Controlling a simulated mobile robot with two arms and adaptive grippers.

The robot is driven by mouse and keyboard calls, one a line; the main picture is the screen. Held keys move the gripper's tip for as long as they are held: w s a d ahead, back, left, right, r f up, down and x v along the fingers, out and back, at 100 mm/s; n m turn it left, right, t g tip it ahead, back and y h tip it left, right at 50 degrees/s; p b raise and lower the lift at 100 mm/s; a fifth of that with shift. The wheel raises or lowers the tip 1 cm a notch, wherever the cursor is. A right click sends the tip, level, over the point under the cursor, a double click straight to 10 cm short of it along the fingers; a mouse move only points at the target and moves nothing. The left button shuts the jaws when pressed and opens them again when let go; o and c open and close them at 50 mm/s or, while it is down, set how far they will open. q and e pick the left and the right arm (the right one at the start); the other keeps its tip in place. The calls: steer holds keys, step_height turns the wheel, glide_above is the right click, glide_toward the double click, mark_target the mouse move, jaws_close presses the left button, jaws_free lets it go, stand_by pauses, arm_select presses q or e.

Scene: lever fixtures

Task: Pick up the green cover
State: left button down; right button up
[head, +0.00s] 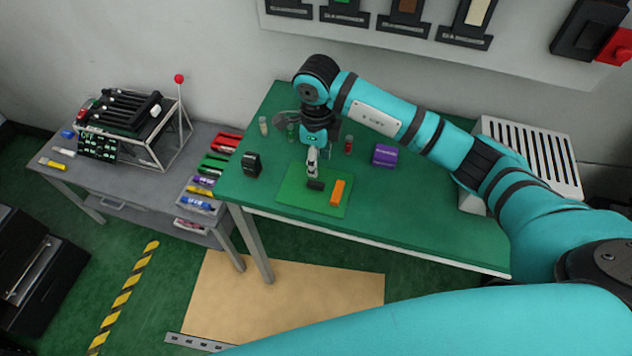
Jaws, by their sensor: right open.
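My right arm reaches in from the right over the green table. Its gripper (313,168) points down above the back part of a flat green square mat (290,194), and is open and small in view. A dark block (316,185) lies on the mat just in front of the fingertips; I cannot tell whether they touch it. An orange block (337,193) lies to its right. I cannot tell for sure which thing is the green cover; the flat green square is one green piece on the table. My left gripper is not in view.
A purple box (385,155), a red-capped vial (348,144), a pale vial (263,126) and a black block (251,164) stand around the mat. A grey side table (140,183) holds markers and a rack. The green table's front right is clear.

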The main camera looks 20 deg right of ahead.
mark_target(316, 182)
step_height(316, 182, down, 3)
steer(key=shift+r, duration=0.1)
steer(key=f+p, duration=0.1)
steer(key=f, duration=0.1)
steer(key=f+p, duration=0.2)
steer(key=shift+s+a, duration=0.15)
steer(key=shift+s, duration=0.05)
steer(key=shift+f, duration=0.65)
jaws_close()
steer(key=shift+w, duration=0.1)
